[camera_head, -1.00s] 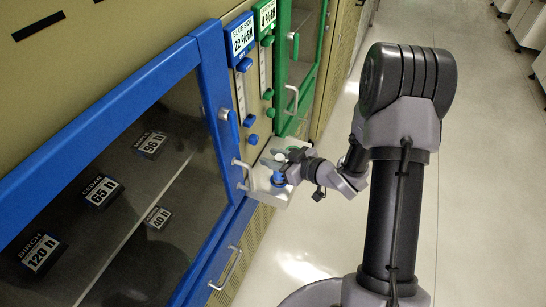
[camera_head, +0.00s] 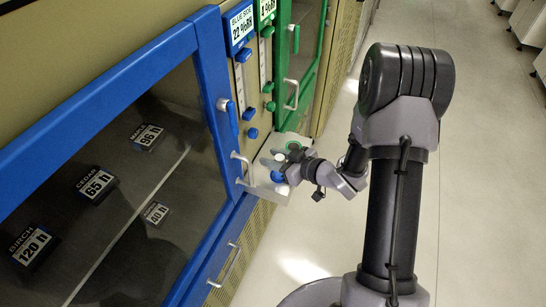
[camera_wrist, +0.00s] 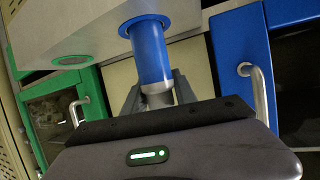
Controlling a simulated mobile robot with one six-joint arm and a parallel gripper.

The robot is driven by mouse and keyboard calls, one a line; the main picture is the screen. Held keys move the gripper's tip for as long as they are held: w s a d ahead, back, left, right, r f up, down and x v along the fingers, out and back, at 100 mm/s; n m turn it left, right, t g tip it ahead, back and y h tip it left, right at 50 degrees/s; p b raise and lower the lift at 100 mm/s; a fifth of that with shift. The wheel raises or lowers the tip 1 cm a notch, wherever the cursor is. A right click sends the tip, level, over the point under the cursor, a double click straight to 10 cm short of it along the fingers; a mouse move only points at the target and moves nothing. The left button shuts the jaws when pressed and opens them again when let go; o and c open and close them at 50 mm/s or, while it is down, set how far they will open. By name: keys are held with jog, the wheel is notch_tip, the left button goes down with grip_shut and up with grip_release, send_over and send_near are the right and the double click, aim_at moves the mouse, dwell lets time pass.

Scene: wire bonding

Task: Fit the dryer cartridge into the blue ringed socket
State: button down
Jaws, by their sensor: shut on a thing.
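The dryer cartridge is a blue cylinder (camera_wrist: 151,55) with a pale end cap (camera_wrist: 158,95). My gripper (camera_wrist: 158,98) is shut on it near the pale end. In the head view my gripper (camera_head: 285,168) is over the pale ledge, with the cartridge's blue body (camera_head: 277,177) just showing. The wrist picture looks upside down. In it the cartridge's far end overlaps the blue ringed socket (camera_wrist: 123,30) in the ledge; the ring shows around that end. How deep it sits, if at all, I cannot tell.
The pale ledge (camera_wrist: 85,25) also has a green ringed socket (camera_wrist: 72,60), seen in the head view too (camera_head: 293,146). A blue door handle (camera_head: 243,170) and a green door handle (camera_head: 291,94) stick out close by. The floor at right is open.

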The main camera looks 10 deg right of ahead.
jog(key=shift+f+b, duration=0.9)
jog(key=shift+f, duration=0.2)
jog(key=c, duration=0.9)
grip_release()
jog(key=p+v, duration=0.6)
jog(key=v, duration=1.1)
jog(key=shift+s+r, duration=0.15)
jog(key=shift+r, duration=0.05)
